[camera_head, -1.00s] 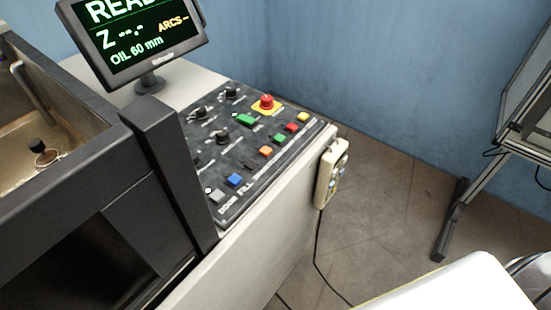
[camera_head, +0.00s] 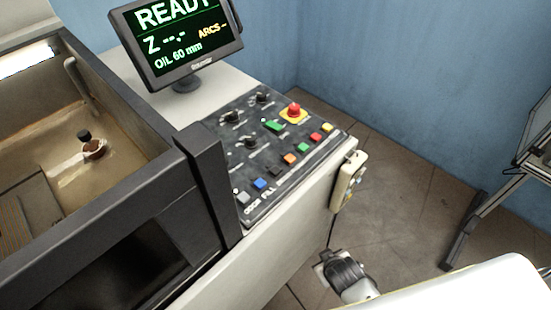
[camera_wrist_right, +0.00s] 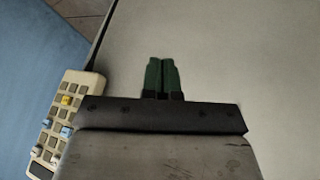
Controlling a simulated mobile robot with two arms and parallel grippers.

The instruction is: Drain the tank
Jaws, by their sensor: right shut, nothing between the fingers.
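The tank (camera_head: 118,128) is at the left in the head view, a dark-rimmed basin with a brownish inside. A black knob (camera_head: 84,135) on a brown round fitting stands in it. The control panel (camera_head: 262,157) lies right of the tank, with coloured buttons, dark rotary knobs and a red emergency stop (camera_head: 294,110). The screen (camera_head: 180,45) reads READY and OIL 60 mm. My right gripper (camera_wrist_right: 161,76) shows in its wrist view, its green-tipped fingers together and empty before a pale machine surface. In the head view its fingertips cannot be made out. My left gripper is not visible.
A pendant (camera_head: 347,180) with keys hangs at the cabinet's right edge; it also shows at the left of the wrist view (camera_wrist_right: 68,120). Its cable hangs below. A metal-framed stand (camera_head: 480,220) is at the far right. Tiled floor (camera_head: 400,180) lies between.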

